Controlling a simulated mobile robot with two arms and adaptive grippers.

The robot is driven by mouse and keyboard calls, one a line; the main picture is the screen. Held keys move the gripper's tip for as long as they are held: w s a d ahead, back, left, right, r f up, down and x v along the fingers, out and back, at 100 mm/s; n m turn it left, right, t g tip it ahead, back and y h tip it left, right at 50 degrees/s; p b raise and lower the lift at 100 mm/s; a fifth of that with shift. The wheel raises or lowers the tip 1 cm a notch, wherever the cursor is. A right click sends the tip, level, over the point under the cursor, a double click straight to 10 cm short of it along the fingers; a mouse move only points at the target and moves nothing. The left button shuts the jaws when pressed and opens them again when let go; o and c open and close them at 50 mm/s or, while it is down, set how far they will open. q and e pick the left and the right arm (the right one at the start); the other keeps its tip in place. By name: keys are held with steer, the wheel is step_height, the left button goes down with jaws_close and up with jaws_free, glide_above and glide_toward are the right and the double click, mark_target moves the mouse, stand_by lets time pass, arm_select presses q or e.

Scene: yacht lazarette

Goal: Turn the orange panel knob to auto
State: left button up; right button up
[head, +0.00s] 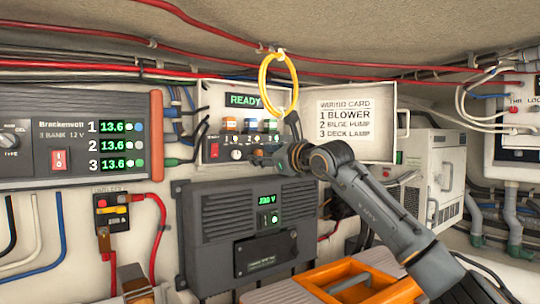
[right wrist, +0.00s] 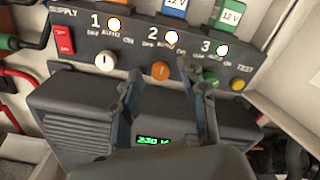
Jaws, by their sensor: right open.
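The orange panel knob (right wrist: 160,71) sits under number 2 on the dark switch panel (right wrist: 85,48), below the marks OFF, AUTO and ON. Which mark it points to is too small to tell. My right gripper (right wrist: 160,72) is open, with one finger on each side of the orange knob in the right wrist view. Whether the fingers touch it cannot be told. In the head view, my right gripper (head: 272,157) is at the panel's lower right part and hides some of it. My left gripper is not in view.
A white knob (right wrist: 105,60) and a green knob (right wrist: 208,80) flank the orange one. A red switch (right wrist: 64,40) and a yellow test button (right wrist: 237,84) are at the ends. A yellow ring (head: 264,82) hangs in front of the panel.

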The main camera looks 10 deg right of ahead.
steer(key=v, duration=1.2)
